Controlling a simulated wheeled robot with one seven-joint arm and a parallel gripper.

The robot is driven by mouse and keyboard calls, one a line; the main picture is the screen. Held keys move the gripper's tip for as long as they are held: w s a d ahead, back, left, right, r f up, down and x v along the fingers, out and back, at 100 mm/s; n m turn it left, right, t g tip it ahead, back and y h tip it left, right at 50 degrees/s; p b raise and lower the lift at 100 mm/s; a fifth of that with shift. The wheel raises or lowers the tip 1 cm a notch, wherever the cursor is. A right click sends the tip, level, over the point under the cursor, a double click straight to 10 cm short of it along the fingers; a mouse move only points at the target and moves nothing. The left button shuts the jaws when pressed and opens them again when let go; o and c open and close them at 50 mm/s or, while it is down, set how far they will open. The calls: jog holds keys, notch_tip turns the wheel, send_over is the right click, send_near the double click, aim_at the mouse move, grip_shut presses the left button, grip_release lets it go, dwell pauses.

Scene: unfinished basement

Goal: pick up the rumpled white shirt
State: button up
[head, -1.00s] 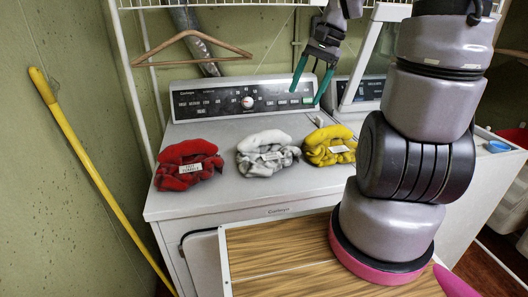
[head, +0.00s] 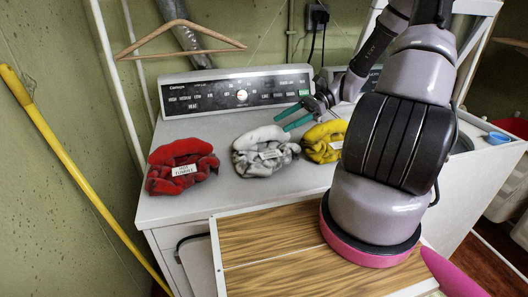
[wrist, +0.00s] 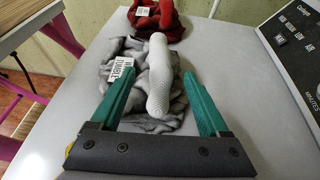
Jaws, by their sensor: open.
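The rumpled white shirt (head: 265,150), white and grey with a paper tag, lies on top of the white dryer (head: 215,203), between a red and a yellow bundle. My gripper (head: 287,120) has green fingers and is open, just behind and right of the shirt in the head view. In the wrist view the shirt (wrist: 157,85) lies ahead, between and beyond the fingertips of my gripper (wrist: 163,80). Its white roll runs down the middle, and its tag is by the left finger. I cannot tell whether the fingers touch the cloth.
A red bundle (head: 181,166) lies left of the shirt, and a yellow one (head: 322,143) lies right, partly behind my arm. The control panel (head: 238,93) rises at the back. A wooden hanger (head: 180,39) hangs above it. A wood-topped table (head: 275,240) stands in front.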

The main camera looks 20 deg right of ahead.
aim_at(262, 135)
jog(key=x, duration=0.9)
jog(key=shift+f, duration=0.1)
grip_shut()
